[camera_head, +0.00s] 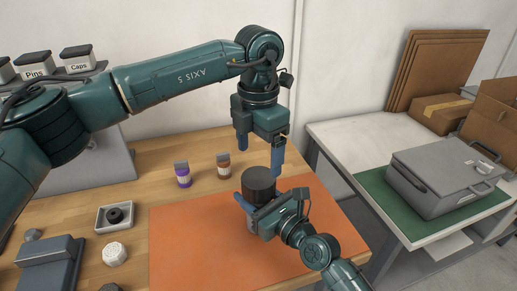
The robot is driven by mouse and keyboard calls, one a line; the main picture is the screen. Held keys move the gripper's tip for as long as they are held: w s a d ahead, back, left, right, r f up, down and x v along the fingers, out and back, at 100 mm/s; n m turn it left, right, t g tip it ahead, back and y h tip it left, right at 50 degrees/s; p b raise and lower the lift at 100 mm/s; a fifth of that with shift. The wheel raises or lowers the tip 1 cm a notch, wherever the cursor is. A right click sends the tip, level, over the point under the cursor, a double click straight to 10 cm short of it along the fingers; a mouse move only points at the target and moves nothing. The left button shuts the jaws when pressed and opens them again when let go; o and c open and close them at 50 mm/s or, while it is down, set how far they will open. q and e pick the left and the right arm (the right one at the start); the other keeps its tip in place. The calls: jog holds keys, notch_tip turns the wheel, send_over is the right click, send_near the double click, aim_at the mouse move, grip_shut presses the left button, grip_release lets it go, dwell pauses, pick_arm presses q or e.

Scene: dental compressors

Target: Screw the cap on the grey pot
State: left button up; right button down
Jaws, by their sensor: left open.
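A dark, round cap (258,183) sits on top of the grey pot, over the orange mat. Only a sliver of the grey pot (250,225) shows below it; the rest is hidden by my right gripper. My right gripper (264,204) comes in from the lower right with its blue fingers around the pot, just below the cap, and looks shut on it. My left gripper (260,160) points down from above, its blue fingers wide apart and empty. It is above the cap; its right finger reaches down near the cap's right edge. I cannot tell whether they touch.
The orange mat (190,250) is otherwise clear. A purple bottle (183,176) and a brown bottle (223,166) stand behind it. A tray with a black ring (114,214), a white round piece (115,254) and a grey device (48,268) are left. A grey case (445,180) stands on the right table.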

aim_at(259, 177)
pick_arm(q)
jog(key=shift+r, duration=0.1)
dwell(0.3)
jog(key=shift+f, duration=4.05)
jog(key=shift+c, duration=0.2)
jog(key=c, duration=1)
jog(key=o, duration=1.2)
notch_tip(259, 177, up, 12)
jog(key=shift+r, duration=0.1)
